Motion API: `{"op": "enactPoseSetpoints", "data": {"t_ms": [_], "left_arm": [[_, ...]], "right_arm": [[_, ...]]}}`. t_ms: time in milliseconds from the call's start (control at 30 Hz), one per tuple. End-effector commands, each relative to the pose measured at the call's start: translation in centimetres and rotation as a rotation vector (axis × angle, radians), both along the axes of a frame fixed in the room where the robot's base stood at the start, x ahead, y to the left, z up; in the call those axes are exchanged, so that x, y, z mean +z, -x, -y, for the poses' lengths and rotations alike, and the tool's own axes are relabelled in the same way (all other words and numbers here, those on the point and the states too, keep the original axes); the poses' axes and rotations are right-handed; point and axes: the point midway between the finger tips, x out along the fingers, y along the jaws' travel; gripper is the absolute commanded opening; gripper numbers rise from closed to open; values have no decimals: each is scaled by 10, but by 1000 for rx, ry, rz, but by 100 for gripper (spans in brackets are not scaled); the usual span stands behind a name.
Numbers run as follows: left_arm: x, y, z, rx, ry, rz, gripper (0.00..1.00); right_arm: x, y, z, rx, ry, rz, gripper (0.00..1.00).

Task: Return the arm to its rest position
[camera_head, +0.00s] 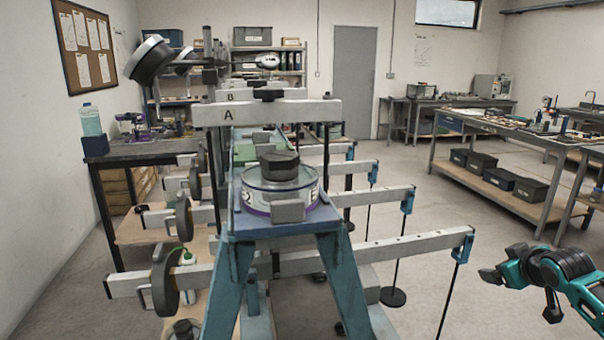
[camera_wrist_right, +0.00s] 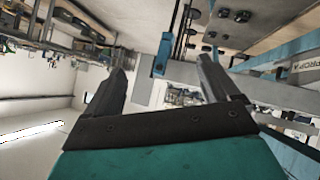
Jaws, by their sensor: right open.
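My right gripper (camera_head: 489,277) is at the lower right of the head view, at the end of my teal and black right arm. It is in the air to the right of the lever frames, apart from them. In the right wrist view the right gripper (camera_wrist_right: 165,72) shows two grey fingers spread apart with nothing between them. My left arm and gripper are not in view.
A lever frame with teal legs and a beam marked A (camera_head: 265,112) stands in front, with long grey beams (camera_head: 400,248) reaching right. A bench (camera_head: 487,130) with dark bins below stands at the right. The floor (camera_head: 440,215) between is clear.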

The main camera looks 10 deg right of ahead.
Motion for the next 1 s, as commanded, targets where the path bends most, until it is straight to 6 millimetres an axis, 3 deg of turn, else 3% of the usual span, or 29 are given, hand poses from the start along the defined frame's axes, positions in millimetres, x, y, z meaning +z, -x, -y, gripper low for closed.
{"op": "enactPoseSetpoints", "data": {"t_ms": [133,300,333,400,467,667,800,1000], "left_arm": [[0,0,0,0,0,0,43],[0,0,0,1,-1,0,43],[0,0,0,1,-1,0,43],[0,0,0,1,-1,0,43],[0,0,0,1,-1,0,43],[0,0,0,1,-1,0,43],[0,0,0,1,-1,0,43],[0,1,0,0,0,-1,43]], "right_arm": [[50,-21,18,30,264,216,88],[99,-34,10,140,527,407,88],[90,-34,0,164,530,409,88],[47,-27,-27,196,459,371,88],[17,-20,-50,222,413,346,88],[-80,24,-135,297,228,257,88],[-136,71,-200,327,78,195,88],[-189,154,-294,322,-160,108,88]]}}
